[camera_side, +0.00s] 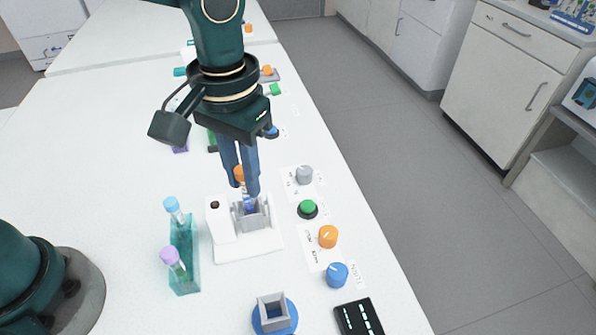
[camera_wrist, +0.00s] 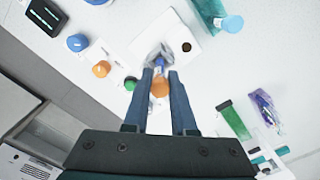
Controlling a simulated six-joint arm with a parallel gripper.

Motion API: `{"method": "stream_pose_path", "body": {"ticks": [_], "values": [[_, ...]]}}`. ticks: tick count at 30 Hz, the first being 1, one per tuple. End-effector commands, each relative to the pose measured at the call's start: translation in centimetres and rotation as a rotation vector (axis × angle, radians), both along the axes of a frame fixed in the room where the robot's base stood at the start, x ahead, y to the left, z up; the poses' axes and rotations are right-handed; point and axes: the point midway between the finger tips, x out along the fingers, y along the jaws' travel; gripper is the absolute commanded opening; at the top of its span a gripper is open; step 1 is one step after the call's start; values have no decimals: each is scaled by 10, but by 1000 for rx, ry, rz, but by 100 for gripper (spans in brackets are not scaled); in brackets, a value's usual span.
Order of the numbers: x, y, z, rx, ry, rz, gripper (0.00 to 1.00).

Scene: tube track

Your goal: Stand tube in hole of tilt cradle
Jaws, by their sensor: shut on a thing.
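The tilt cradle is a white base (camera_side: 250,248) with a grey upright holder (camera_side: 262,217) on it. It also shows in the wrist view, with the base (camera_wrist: 178,22) beyond my fingertips and the grey holder (camera_wrist: 150,57) at them. My gripper (camera_side: 245,188) points down over the holder, shut on a tube with an orange cap (camera_side: 239,173). In the wrist view the cap (camera_wrist: 160,87) lies between the fingers of my gripper (camera_wrist: 159,67). The tube's blue lower part (camera_side: 250,206) is at the holder's opening. The fingers and holder hide how deep it sits.
A teal rack (camera_side: 184,270) with blue-capped (camera_side: 171,205) and purple-capped (camera_side: 170,256) tubes stands left. Grey (camera_side: 304,174), orange (camera_side: 328,236) and blue (camera_side: 337,274) knobs and a green button (camera_side: 308,209) line the right. A blue round stand (camera_side: 274,326) is in front.

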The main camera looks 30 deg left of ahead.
Motion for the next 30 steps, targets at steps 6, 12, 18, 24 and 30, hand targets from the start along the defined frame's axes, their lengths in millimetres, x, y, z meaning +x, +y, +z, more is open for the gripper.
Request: {"method": "stream_pose_path", "body": {"ticks": [6,12,18,24,30], "values": [[0,0,-6,1,2,0,0],[0,0,-11,1,1,0,0],[0,0,-12,0,1,0,0],[0,0,-12,0,1,0,59],[0,0,-12,0,0,0,59]]}}
